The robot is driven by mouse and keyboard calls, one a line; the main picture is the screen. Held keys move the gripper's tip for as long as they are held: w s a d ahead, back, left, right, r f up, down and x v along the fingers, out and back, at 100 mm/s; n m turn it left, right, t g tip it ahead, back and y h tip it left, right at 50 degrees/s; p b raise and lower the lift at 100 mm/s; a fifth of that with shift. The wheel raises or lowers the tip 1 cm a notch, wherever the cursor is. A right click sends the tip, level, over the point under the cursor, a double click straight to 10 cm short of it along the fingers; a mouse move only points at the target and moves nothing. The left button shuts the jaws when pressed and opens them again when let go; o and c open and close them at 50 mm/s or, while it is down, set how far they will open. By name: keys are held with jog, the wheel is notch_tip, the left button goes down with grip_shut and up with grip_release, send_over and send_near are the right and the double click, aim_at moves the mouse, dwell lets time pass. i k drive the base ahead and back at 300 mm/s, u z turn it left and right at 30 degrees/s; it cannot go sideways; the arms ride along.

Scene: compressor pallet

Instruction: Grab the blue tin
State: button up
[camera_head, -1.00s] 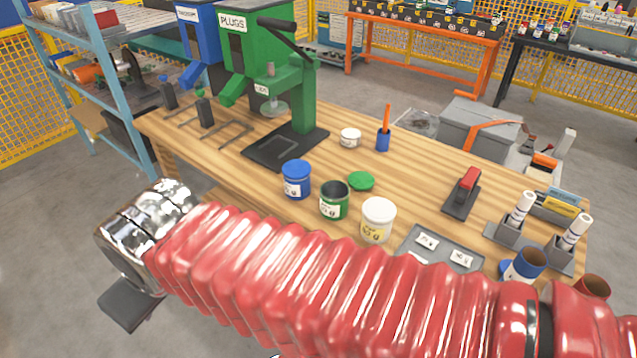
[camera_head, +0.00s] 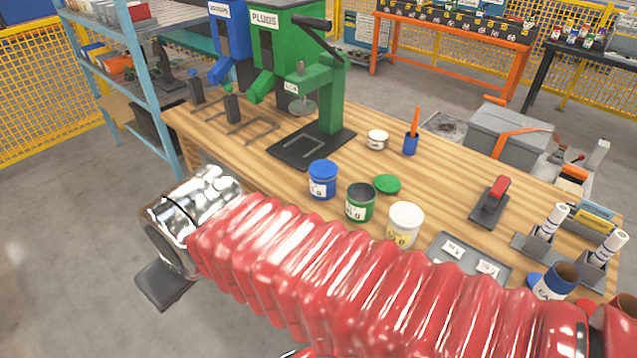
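The blue tin (camera_head: 322,188) stands upright on the wooden workbench, with a blue lid and a white label. An open green tin (camera_head: 360,208) stands just to its right, with a green lid (camera_head: 387,184) lying behind it. A white-topped tin (camera_head: 404,225) stands further right. My red-sleeved arm crosses the foreground and ends in a chrome wrist at the left, off the bench's front edge. A dark flat part of my gripper (camera_head: 168,286) shows below the wrist, left of and nearer than the blue tin. The fingers cannot be made out.
A green press (camera_head: 330,100) stands behind the blue tin. A small white tin (camera_head: 377,140) and a blue holder (camera_head: 410,144) are further back. A grey tray (camera_head: 470,258) and an open blue container (camera_head: 553,281) are at right. A blue-framed shelf (camera_head: 160,90) stands left.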

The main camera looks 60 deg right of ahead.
aim_at(320, 190)
jog(key=u, duration=0.05)
jog(key=i, duration=0.95)
jog(key=z, duration=0.05)
